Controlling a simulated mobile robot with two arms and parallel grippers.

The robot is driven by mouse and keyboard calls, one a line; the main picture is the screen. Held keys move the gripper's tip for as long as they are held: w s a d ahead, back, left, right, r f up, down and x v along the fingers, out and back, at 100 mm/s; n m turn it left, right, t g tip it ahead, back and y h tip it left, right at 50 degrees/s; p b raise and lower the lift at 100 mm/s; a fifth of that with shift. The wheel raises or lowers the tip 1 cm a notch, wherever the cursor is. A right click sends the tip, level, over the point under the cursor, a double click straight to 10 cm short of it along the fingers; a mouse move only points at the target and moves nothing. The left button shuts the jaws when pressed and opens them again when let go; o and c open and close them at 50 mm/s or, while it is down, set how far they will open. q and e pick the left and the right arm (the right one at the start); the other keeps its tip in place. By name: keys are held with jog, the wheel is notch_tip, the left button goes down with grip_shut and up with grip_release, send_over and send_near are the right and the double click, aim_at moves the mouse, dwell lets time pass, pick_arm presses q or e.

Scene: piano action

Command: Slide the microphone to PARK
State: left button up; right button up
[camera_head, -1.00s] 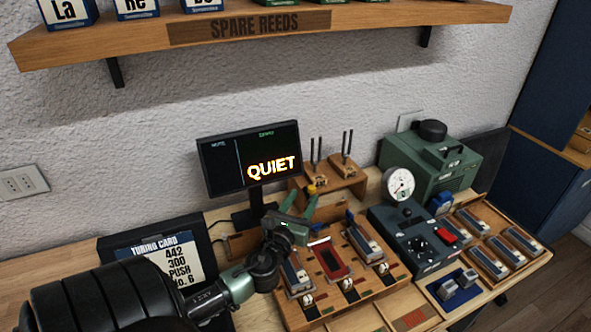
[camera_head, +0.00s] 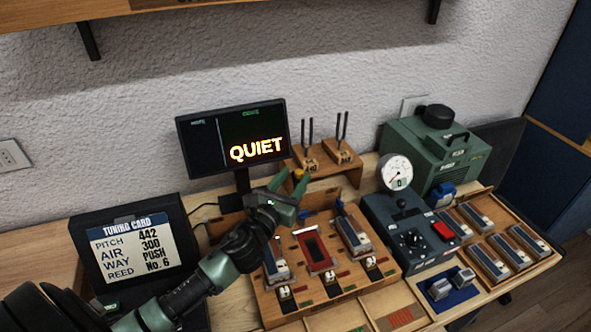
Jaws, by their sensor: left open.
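A small yellow-topped piece (camera_head: 298,174), which may be the microphone's head, shows just beyond my left gripper. My left gripper (camera_head: 290,183) is open, with its green fingers spread on either side of this piece in the picture. I cannot tell whether they touch it. The gripper and wrist hide the lower part of the piece and the back left of the wooden reed board (camera_head: 318,287). I cannot read a PARK mark. My right gripper is not in view.
A monitor (camera_head: 205,150) reading QUIET stands behind the gripper. Tuning forks on a wooden stand (camera_head: 312,165) are close to its right. A dark control box (camera_head: 385,215) with a gauge (camera_head: 396,172) is farther right. The tuning card (camera_head: 137,245) stands left of my arm.

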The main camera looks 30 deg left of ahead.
aim_at(297, 175)
pick_arm(q)
jog(key=w, duration=0.2)
jog(key=shift+w, duration=0.6)
grip_shut()
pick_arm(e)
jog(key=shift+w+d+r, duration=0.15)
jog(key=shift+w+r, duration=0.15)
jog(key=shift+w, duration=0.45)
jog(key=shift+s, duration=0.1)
